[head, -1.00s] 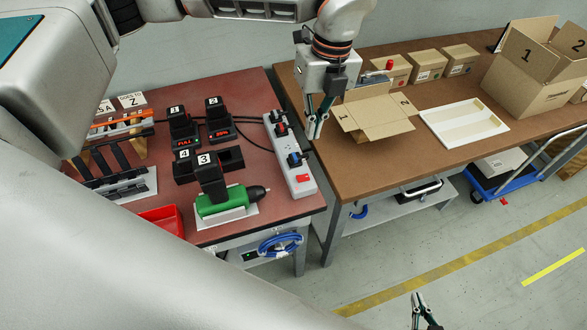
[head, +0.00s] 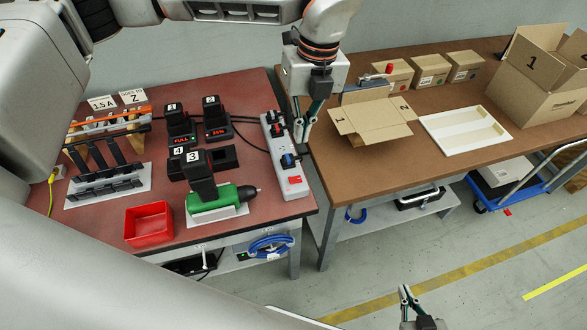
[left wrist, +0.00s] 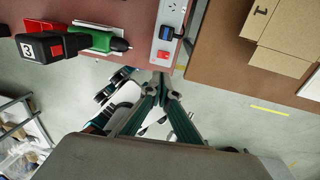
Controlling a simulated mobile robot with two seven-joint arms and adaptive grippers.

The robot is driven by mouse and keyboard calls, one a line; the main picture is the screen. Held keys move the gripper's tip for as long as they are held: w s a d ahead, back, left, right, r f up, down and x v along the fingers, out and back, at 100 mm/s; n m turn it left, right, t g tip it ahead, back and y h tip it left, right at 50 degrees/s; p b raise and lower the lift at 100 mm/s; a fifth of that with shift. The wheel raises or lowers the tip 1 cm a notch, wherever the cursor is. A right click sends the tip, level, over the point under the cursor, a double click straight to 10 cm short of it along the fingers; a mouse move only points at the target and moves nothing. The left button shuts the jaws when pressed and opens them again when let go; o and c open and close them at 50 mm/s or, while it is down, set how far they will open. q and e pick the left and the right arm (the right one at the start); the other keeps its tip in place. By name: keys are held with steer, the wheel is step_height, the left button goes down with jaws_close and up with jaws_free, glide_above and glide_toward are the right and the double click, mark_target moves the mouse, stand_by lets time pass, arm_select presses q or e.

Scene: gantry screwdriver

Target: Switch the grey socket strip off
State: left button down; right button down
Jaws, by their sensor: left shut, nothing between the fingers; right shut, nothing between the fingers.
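The grey socket strip (head: 291,173) lies along the right edge of the red-topped table, with several plugs in it. Its red rocker switch (head: 294,180) is at the near end; it also shows in the left wrist view (left wrist: 163,58). I cannot tell the rocker's tilt. My left gripper (head: 301,136) is shut and empty, pointing down above the strip's right side, farther back than the switch in the head view. In the left wrist view its fingertips (left wrist: 160,84) appear just below the strip's near end. My right gripper (head: 406,293) is shut and empty over the floor.
Chargers with lit displays (head: 183,140), a green screwdriver (head: 212,199) and a red bin (head: 149,224) stand left of the strip. Black cables (head: 250,137) run to it. The brown table (head: 405,175) to the right holds an open carton (head: 371,118) and a white tray (head: 464,128).

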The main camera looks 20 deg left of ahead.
mark_target(292, 180)
arm_select(q)
steer(key=f, duration=0.4)
steer(key=a+f, duration=0.1)
steer(key=f, duration=0.4)
steer(key=s+f, duration=0.1)
steer(key=f, duration=0.4)
steer(key=shift+a, duration=0.25)
arm_select(e)
steer(key=shift+f, duration=0.1)
